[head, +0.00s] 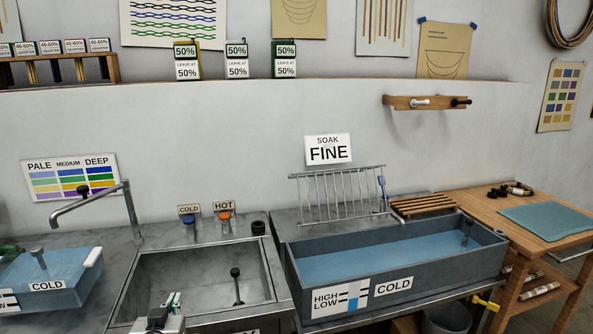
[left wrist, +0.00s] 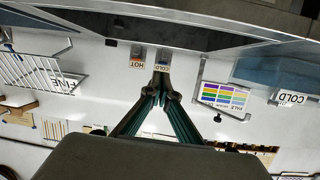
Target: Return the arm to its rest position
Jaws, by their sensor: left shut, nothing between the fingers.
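My left gripper (head: 172,300) is at the bottom edge of the head view, over the front left of the metal sink (head: 195,275). In the left wrist view, which looks upside down, its two green fingers (left wrist: 162,74) come together at the tips. It is shut and holds nothing. Most of my left arm lies below the head picture. My right gripper is in neither view.
A blue-water tub (head: 50,285) stands left of the sink, under the bent faucet (head: 100,197). A long grey trough (head: 395,265) marked COLD stands to the right, with a wire rack (head: 337,195) behind it. A wooden table (head: 520,225) is at far right.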

